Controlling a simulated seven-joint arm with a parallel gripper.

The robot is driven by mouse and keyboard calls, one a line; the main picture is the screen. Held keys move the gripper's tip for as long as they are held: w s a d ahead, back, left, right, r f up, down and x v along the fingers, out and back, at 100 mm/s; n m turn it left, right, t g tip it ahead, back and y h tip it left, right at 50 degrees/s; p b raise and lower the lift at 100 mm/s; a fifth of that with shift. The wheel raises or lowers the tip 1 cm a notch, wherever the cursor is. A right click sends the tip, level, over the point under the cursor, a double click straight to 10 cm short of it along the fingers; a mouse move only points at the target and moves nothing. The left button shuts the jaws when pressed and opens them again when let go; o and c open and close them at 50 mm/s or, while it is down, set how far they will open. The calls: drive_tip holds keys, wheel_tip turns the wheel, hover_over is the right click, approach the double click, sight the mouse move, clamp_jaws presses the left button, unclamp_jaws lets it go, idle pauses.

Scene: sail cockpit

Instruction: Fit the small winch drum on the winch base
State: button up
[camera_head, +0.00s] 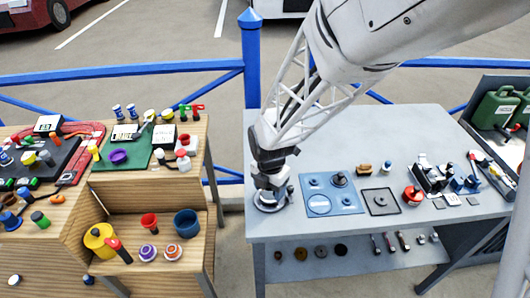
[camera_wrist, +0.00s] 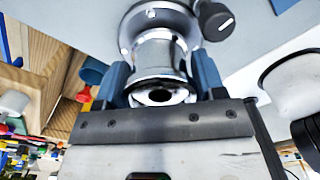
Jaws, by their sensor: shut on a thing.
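My gripper (camera_head: 271,180) reaches down over the left end of the grey table. Its blue fingers (camera_wrist: 159,85) are shut on the small winch drum (camera_wrist: 158,58), a shiny silver flared cylinder with a dark central hole. In the wrist view a wider silver ring, seemingly the winch base (camera_wrist: 128,30), shows just beyond the drum. In the head view the round silver base (camera_head: 268,207) lies under my gripper, which mostly hides the drum. The drum lines up roughly with the base; I cannot tell whether they touch or how fully the drum is seated.
A dark knob with a white mark (camera_wrist: 215,20) stands close beside the base. To the right are a blue panel (camera_head: 345,204), a dark square plate (camera_head: 380,201) and a red-topped item (camera_head: 412,196). Wooden steps (camera_head: 160,262) with many small items stand left, across a gap.

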drive_tip(key=shift+f, duration=0.5)
idle(0.4)
drive_tip(key=o, duration=1.2)
drive_tip(key=shift+o, duration=0.3)
drive_tip(key=shift+r, duration=0.2)
drive_tip(key=shift+r, duration=4.05)
